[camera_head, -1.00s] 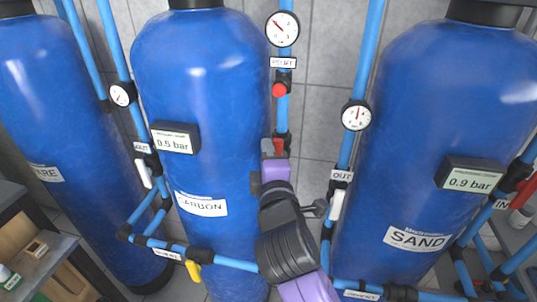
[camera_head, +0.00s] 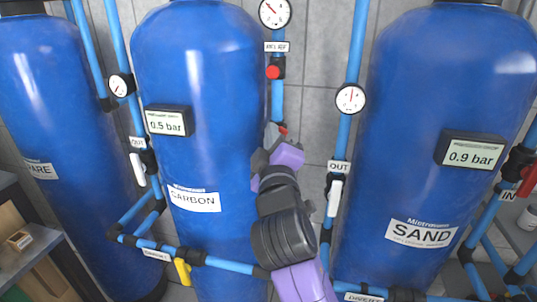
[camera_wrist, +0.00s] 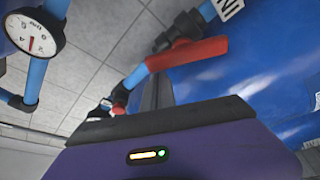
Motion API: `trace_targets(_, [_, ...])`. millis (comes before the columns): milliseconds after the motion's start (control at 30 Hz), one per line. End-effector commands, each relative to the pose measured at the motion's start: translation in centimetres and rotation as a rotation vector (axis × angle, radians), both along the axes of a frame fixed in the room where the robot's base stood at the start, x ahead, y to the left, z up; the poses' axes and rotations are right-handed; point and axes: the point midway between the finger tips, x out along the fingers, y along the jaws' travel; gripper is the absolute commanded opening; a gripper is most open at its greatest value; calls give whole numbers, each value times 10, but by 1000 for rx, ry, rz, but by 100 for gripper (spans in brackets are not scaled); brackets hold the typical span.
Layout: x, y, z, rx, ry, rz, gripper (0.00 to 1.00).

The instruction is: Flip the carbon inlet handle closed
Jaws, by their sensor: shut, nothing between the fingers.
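The red carbon inlet handle (camera_wrist: 190,53) shows in the wrist view on a dark valve on the blue pipe, beside an IN label (camera_wrist: 229,8).
A red relief knob (camera_head: 274,72) and a gauge (camera_head: 275,12) sit above on the same pipe. The OUT pipe with a white handle (camera_head: 335,195) and the sand tank (camera_head: 440,110) stand close on the right. A yellow handle (camera_head: 183,271) is low left.

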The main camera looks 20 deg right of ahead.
Motion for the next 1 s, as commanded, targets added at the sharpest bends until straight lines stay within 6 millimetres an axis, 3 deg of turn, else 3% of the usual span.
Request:
trace_targets(33, [-1, -2, -10, 35, -27, -2, 0])
trace_targets(1000, [-20, -28, -28, 729, -526, -1, 0])
